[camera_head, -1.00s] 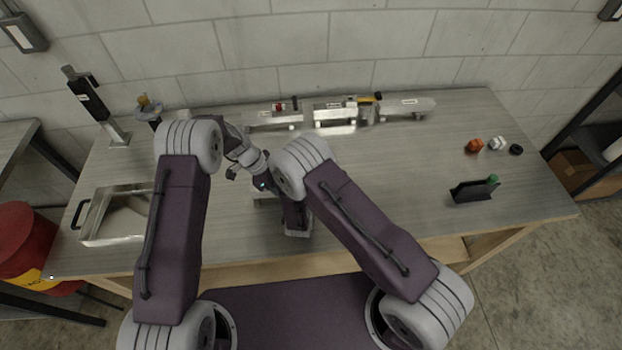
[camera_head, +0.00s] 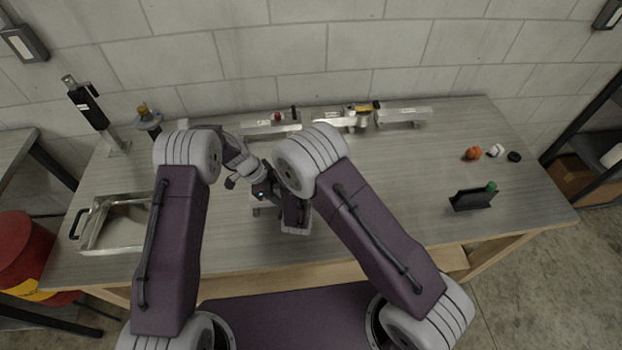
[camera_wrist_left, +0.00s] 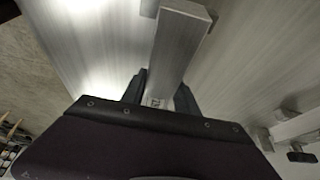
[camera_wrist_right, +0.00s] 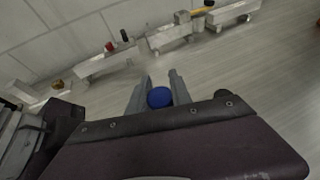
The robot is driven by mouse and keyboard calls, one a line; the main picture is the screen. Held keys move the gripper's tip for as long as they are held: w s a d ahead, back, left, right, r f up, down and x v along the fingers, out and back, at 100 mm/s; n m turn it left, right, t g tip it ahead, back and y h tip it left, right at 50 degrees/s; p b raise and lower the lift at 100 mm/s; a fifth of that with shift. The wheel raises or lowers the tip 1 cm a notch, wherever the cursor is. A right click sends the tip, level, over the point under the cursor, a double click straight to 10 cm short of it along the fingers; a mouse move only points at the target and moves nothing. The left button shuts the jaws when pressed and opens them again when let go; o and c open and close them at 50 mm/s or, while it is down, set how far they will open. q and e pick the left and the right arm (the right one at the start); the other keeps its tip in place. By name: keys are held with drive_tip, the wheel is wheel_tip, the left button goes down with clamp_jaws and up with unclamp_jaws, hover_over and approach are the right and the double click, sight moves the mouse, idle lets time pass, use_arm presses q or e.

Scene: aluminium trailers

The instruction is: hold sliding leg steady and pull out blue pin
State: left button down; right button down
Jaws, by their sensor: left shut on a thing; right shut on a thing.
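The sliding leg (camera_wrist_left: 180,42) is a square bright metal tube in the left wrist view. My left gripper (camera_wrist_left: 163,88) is shut on it, with dark fingers on both sides. The blue pin (camera_wrist_right: 159,97) shows as a round blue knob in the right wrist view. My right gripper (camera_wrist_right: 161,80) is shut on it, one grey finger on each side. The pin's shaft is hidden, so I cannot tell how deep it sits. In the head view my arms meet low over the middle of the workbench and hide most of the leg and the pin.
Metal trailer assemblies (camera_head: 405,116) stand along the back of the workbench (camera_head: 400,165). A metal tray (camera_head: 88,238) and a black jack (camera_head: 90,106) are at left. Orange (camera_head: 473,153), white (camera_head: 495,150) and black (camera_head: 514,156) small parts and a black holder (camera_head: 470,200) are at right.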

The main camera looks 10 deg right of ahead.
use_arm(q)
drive_tip(key=c, duration=0.8)
unclamp_jaws()
drive_tip(key=shift+c, duration=0.2)
use_arm(e)
wheel_tip(320, 180, up, 4)
drive_tip(key=shift+f, duration=0.25)
use_arm(q)
drive_tip(key=v, duration=1.2)
